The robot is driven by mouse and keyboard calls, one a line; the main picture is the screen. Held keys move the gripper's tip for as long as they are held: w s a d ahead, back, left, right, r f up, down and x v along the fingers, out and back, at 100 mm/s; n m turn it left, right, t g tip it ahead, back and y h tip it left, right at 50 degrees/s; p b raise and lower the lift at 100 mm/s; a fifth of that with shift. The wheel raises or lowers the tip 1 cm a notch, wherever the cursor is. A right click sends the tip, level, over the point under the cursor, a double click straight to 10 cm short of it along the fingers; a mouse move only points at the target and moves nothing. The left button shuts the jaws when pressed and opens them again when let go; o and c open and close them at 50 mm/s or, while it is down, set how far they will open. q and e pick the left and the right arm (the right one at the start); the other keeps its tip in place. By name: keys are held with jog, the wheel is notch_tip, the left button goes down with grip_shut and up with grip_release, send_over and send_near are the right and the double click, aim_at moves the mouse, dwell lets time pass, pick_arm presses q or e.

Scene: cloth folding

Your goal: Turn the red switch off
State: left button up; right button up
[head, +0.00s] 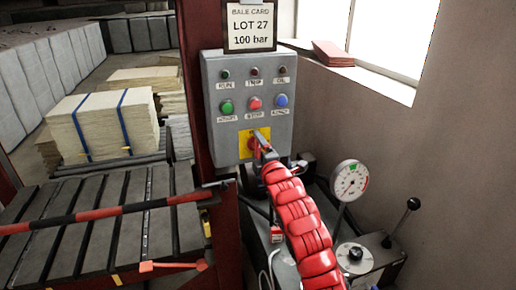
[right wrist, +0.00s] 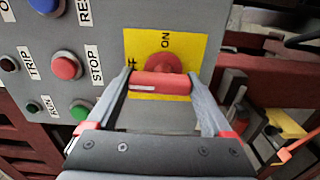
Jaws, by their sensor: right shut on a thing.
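The red switch (head: 254,143) sits on a yellow plate (head: 244,149) low on the grey control panel. In the right wrist view, its red handle (right wrist: 162,83) lies level across the picture, with a white mark near its left end. The yellow plate (right wrist: 188,47) reads "ON" above the knob; partly hidden letters ending in "FF" are at the left, on the white mark's side. My right gripper (head: 262,148) is at the switch, its two fingers (right wrist: 163,88) shut on the handle's ends. My left gripper is not in view.
The panel (head: 222,75) also carries green, red and blue buttons and several small lamps. A pressure gauge (head: 349,180) and a black-knobbed lever (head: 402,216) stand at the right. A red-and-black bar (head: 110,211) crosses the slatted bed at the left.

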jog(key=shift+n, duration=0.3)
jog(key=o, duration=1.1)
jog(key=shift+o, duration=0.2)
jog(key=shift+s+d, duration=0.25)
jog(key=shift+s, duration=0.35)
jog(key=v, duration=1.6)
